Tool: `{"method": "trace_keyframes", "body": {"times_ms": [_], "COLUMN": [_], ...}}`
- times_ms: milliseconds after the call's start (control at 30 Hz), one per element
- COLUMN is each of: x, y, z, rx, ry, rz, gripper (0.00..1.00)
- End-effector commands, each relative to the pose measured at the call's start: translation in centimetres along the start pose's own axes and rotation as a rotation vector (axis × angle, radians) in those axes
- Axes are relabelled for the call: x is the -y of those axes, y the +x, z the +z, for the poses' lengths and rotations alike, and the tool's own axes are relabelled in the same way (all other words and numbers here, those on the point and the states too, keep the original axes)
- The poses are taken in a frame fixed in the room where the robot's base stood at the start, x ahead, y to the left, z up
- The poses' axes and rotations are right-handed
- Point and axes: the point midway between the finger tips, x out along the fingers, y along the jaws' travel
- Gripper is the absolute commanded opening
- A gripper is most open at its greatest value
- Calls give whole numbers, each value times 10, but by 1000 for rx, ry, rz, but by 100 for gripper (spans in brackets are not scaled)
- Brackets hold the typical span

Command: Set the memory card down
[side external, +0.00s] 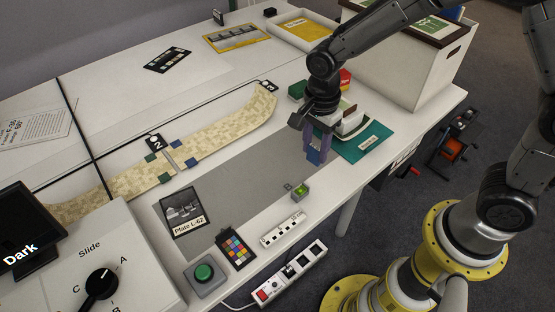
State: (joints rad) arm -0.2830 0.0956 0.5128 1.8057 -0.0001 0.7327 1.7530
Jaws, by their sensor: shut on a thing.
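My gripper (317,153) points down over the right end of the grey mat (250,160), next to a teal folder (364,143). It is shut on a small blue thing (314,157) at its fingertips, which looks like the memory card. The fingers partly hide it. I cannot tell whether its lower edge touches the surface.
A small green-topped block (300,191) stands on the mat's front edge, near a white ruler strip (283,228). A white archival box (430,75) stands behind on the right.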

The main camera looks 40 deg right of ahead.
Motion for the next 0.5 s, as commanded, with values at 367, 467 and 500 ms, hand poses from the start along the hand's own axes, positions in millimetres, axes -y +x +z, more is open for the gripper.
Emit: {"method": "trace_keyframes", "body": {"times_ms": [367, 467, 500], "x": [23, 44, 52], "y": [8, 17, 21], "z": [-36, -34, -34], "rx": [1, 1, 1], "ry": [101, 101, 101], "rz": [-3, -4, -3], "gripper": [0, 0, 0]}}
